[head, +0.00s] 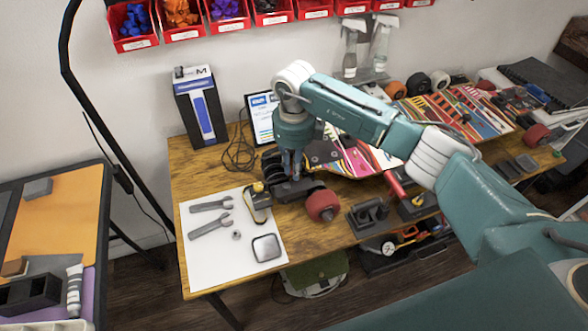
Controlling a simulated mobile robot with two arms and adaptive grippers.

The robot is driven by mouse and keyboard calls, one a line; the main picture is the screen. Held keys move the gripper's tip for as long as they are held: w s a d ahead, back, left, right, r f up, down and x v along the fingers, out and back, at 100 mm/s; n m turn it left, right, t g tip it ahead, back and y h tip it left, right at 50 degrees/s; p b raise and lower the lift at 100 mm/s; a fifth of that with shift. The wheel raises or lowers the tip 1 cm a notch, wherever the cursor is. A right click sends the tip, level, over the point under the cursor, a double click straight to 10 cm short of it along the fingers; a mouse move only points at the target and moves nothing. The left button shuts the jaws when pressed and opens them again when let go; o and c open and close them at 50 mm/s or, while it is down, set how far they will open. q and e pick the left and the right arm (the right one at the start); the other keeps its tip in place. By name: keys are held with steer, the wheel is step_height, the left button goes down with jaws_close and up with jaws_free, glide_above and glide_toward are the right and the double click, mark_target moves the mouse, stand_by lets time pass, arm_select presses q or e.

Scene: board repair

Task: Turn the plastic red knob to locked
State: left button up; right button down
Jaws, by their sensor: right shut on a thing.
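No plastic red knob can be made out for certain in the head view. My right gripper (291,168) points down at the near end of a colorful skateboard (345,158), over its dark truck (294,189). Its fingers are shut on a dark part at the truck; the exact grip point is mostly hidden. A red wheel (323,205) sits at the truck's right end. A red cylinder (394,184) stands tilted beside a black holder, right of the wheel. My left gripper is out of view.
A white sheet (205,262) holds two wrenches (211,226), a nut and a square metal piece. A black box (201,110) and a tablet stand behind. Another decorated board (470,110) lies at the right. Red bins hang above.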

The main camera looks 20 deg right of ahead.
steer(key=m+b, duration=0.1)
steer(key=m, duration=0.3)
steer(key=shift+m, duration=0.3)
steer(key=shift+m+b, duration=0.35)
steer(key=shift+m, duration=1.55)
steer(key=c, duration=1.7)
jaws_free()
steer(key=shift+o, duration=0.2)
steer(key=shift+r, duration=4.05)
